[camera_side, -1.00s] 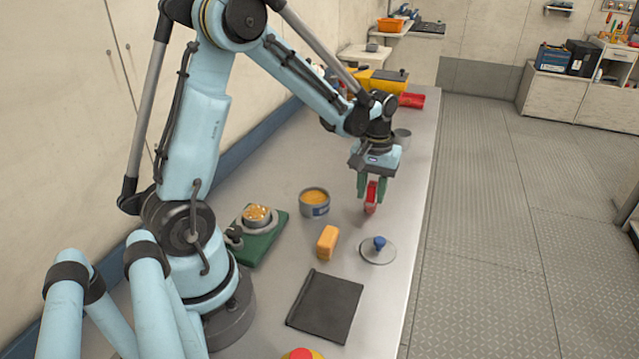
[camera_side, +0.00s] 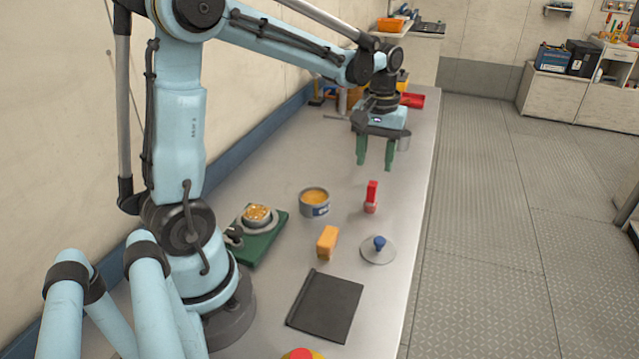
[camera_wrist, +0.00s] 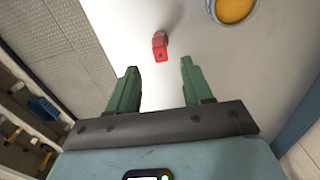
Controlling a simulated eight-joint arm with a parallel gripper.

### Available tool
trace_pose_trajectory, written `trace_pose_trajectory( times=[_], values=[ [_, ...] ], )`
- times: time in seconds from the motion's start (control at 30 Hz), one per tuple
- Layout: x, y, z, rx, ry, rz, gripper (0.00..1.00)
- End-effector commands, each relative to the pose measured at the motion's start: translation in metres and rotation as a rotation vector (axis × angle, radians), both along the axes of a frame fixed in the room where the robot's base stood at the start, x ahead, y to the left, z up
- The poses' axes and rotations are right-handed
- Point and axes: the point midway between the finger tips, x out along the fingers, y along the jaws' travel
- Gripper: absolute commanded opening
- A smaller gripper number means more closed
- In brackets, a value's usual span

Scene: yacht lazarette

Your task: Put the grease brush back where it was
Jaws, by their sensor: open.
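The grease brush, with a red handle (camera_side: 372,190), stands upright on the metal bench, right of the tin of orange grease (camera_side: 314,203). In the wrist view the red handle (camera_wrist: 160,47) shows end-on beyond the fingertips, apart from them. My gripper (camera_side: 375,166) has green fingers, spread apart and empty. It hangs above the bench, higher than the brush and farther along the bench. It also shows in the wrist view (camera_wrist: 159,69). The lower end of the brush is small and its bristles are hard to make out.
An orange block (camera_side: 327,242), a round lid with a blue knob (camera_side: 378,250) and a dark flat pad (camera_side: 325,306) lie nearer. A green board (camera_side: 262,250) holds a bowl of orange stuff (camera_side: 257,214). A red tray (camera_side: 413,100) sits at the far end.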

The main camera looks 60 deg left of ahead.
Motion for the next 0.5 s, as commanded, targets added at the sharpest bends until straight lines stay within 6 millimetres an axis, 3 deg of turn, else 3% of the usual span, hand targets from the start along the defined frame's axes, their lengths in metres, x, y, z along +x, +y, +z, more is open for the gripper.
trace_pose_trajectory(
  times=[0.2,0.5],
  values=[
    [0.000,0.000,0.028,0.000,0.000,0.000,0.50],
    [-0.007,-0.010,0.042,0.011,-0.038,-0.049,0.50]
  ],
)
